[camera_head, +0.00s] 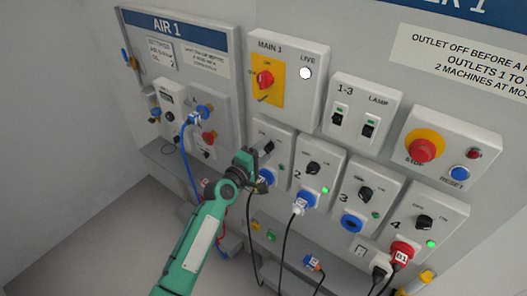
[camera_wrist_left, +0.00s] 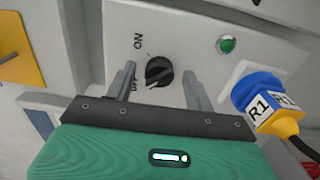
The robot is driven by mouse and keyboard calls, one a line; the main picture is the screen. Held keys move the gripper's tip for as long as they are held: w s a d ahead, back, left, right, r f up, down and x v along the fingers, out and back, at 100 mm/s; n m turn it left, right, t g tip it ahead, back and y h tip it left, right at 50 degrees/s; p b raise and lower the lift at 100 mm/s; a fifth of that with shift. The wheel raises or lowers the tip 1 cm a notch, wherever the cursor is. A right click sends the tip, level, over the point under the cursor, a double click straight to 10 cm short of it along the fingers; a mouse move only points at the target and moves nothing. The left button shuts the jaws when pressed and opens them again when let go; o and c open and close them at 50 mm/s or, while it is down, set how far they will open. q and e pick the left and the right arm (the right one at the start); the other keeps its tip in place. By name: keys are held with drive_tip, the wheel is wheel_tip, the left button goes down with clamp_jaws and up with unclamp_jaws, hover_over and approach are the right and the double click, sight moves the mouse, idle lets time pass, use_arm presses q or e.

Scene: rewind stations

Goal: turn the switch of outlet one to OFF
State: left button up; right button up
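The black rotary switch (camera_wrist_left: 159,71) of outlet one sits on a light panel (camera_wrist_left: 195,25) with ON and OFF marks, seen close in the left wrist view. A white line on its lower part points down-left, towards the OFF mark. My left gripper (camera_wrist_left: 158,76) is open, one finger on each side of the switch; contact cannot be told. In the head view my left gripper (camera_head: 263,153) is in front of the outlet one panel (camera_head: 283,137) and hides part of it. My right gripper is not in view.
A blue plug labelled R1 (camera_wrist_left: 262,92) with a yellow collar is right of the switch. A green lamp (camera_wrist_left: 227,44), not bright, is above it. Outlets two (camera_head: 314,170), three (camera_head: 367,195) and four (camera_head: 424,222) stand to the right. Cables hang below.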

use_arm(q)
drive_tip(key=b+v, duration=0.3)
drive_tip(key=v, duration=1)
drive_tip(key=shift+s+a, duration=0.25)
drive_tip(key=shift+s, duration=0.1)
